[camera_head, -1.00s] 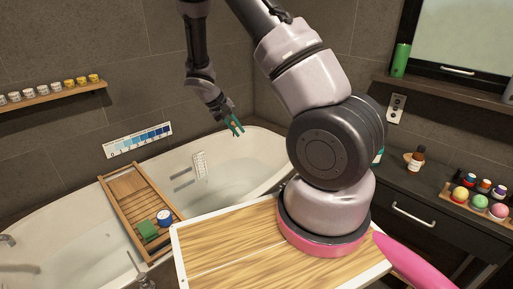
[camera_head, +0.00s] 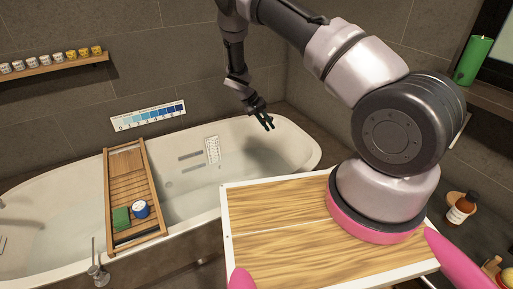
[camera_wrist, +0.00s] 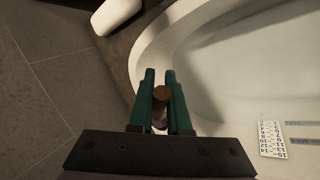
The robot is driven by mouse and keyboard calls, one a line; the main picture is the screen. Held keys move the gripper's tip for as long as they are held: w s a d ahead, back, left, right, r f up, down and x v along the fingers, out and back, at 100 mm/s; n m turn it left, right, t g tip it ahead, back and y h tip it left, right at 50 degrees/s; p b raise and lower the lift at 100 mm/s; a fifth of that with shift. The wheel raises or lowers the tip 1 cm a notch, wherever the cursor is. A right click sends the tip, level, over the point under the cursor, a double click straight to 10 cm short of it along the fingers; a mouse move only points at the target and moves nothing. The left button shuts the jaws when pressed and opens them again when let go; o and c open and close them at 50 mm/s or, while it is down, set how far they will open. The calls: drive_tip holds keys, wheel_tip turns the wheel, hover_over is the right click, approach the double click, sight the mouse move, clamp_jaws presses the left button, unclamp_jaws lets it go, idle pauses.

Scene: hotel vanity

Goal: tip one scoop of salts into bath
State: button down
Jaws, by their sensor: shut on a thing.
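My gripper (camera_head: 264,117) hangs over the far right part of the white bath (camera_head: 305,152), above its rim. In the wrist view its green fingers (camera_wrist: 160,82) are shut on a brown, round-ended handle (camera_wrist: 161,94). The handle looks like the scoop's, but its bowl is hidden, so I cannot see whether it holds salts. The bath's rim and inside also show in the wrist view (camera_wrist: 225,75), ahead and to the right of the fingers. No salts can be made out.
A wooden caddy (camera_head: 118,160) spans the bath, with a green block (camera_head: 121,218) and a blue-and-white tin (camera_head: 140,209). A wall shelf (camera_head: 50,62) bears several small jars. A brown bottle (camera_head: 461,209) and a green candle (camera_head: 473,60) are at right.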

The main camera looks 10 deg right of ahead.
drive_tip(key=a+f+m+t+y, duration=0.2)
drive_tip(key=a+f+t+y, duration=0.2)
drive_tip(key=f+t+y, duration=0.4)
drive_tip(key=shift+a+f+t+y, duration=0.2)
drive_tip(key=shift+f+t+y, duration=0.1)
drive_tip(key=shift+f+y, duration=3.25)
drive_tip(key=shift+f+h, duration=0.45)
drive_tip(key=shift+r, duration=0.1)
